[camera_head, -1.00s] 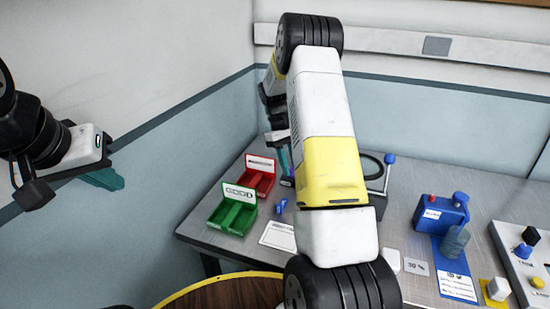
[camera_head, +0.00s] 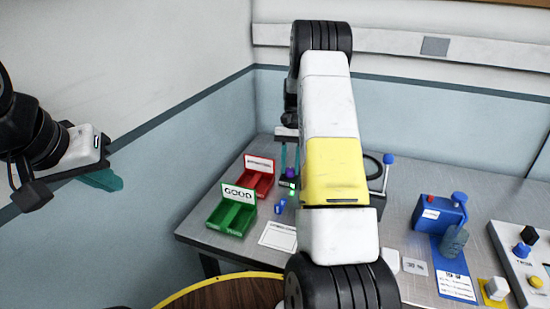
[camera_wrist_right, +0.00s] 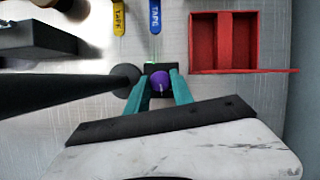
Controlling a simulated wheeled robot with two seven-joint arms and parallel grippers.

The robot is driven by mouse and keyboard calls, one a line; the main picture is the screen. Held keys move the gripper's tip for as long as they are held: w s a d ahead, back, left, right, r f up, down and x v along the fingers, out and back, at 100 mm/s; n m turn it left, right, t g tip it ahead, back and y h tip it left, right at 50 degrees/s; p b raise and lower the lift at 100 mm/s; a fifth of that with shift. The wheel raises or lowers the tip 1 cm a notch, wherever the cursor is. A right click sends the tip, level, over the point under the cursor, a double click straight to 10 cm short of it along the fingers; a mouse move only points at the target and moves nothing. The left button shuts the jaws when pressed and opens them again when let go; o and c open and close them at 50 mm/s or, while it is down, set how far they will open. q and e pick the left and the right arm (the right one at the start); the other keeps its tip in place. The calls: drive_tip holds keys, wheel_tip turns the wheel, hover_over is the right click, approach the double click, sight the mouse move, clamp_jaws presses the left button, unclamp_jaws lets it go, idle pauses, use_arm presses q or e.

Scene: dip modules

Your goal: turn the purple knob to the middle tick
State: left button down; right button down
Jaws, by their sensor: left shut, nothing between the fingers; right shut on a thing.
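The purple knob (camera_wrist_right: 159,80) sits between the teal fingers of my right gripper (camera_wrist_right: 164,88) in the right wrist view, in front of a small dark block (camera_wrist_right: 168,67). A pale line shows on the knob's lower face. The knob (camera_head: 291,173) also shows small in the head view, low between the right fingers (camera_head: 290,163). The right gripper is shut on it. Thin bright green marks lie just above the knob in the wrist view; the individual ticks are too small to read. My left gripper (camera_head: 103,180) is shut and empty, off to the left by the wall.
A red bin (camera_head: 258,180) and a green bin (camera_head: 231,217) stand left of the right gripper. A blue-ball lever (camera_head: 389,159) and a blue device (camera_head: 438,212) stand to the right. In the wrist view, a dark rod with a round end (camera_wrist_right: 125,76) comes close beside the knob.

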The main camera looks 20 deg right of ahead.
drive_tip(key=shift+m, duration=0.5)
drive_tip(key=c, duration=1.1)
unclamp_jaws()
drive_tip(key=v, duration=0.7)
drive_tip(key=shift+d+r, duration=0.2)
drive_tip(key=shift+r, duration=0.2)
